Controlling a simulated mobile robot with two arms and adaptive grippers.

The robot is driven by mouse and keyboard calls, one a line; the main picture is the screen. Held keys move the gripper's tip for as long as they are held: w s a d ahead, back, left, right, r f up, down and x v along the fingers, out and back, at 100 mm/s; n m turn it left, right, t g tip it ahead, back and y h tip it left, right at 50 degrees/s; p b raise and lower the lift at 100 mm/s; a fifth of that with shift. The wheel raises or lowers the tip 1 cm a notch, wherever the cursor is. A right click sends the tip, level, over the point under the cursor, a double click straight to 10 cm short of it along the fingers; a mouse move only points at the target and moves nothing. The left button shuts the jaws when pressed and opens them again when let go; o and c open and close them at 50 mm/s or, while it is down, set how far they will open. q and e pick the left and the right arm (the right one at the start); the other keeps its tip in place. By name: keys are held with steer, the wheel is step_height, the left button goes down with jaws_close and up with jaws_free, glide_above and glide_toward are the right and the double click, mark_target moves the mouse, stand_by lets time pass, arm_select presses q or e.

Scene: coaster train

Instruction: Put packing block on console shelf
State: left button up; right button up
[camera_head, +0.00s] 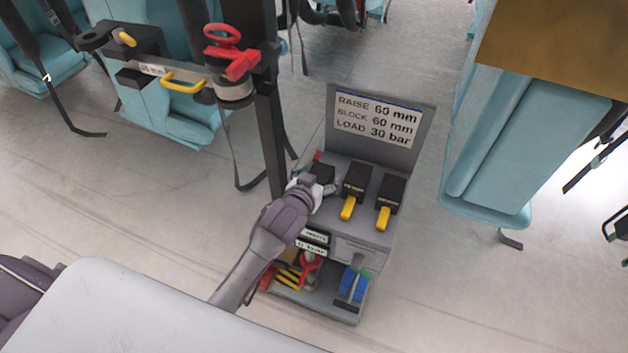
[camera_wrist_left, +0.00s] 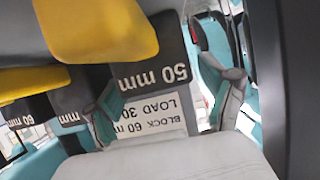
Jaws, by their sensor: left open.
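A grey console (camera_head: 345,247) has several dark packing blocks with yellow handles on its top shelf. The middle block (camera_head: 357,177) and the right block (camera_head: 392,188) show clearly. A dark block (camera_head: 321,172) at the left is partly hidden by my left gripper (camera_head: 318,186). In the left wrist view, a dark block marked "50 mm" (camera_wrist_left: 165,72) appears upside down, close beyond the gap between my left fingers (camera_wrist_left: 168,103). The fingers are open, with teal pads apart; whether they touch the block I cannot tell. My right gripper is out of view.
A sign (camera_head: 376,120) behind the blocks reads "RAISE 60 mm, BLOCK 60 mm, LOAD 30 bar". The console's lower shelf holds a red item (camera_head: 310,264), yellow-black striped pieces and a blue item (camera_head: 353,284). A dark post (camera_head: 270,140) stands close left. Teal seats (camera_head: 490,150) stand right.

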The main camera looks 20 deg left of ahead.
arm_select(q)
steer(key=v, duration=1.2)
steer(key=shift+a, duration=0.1)
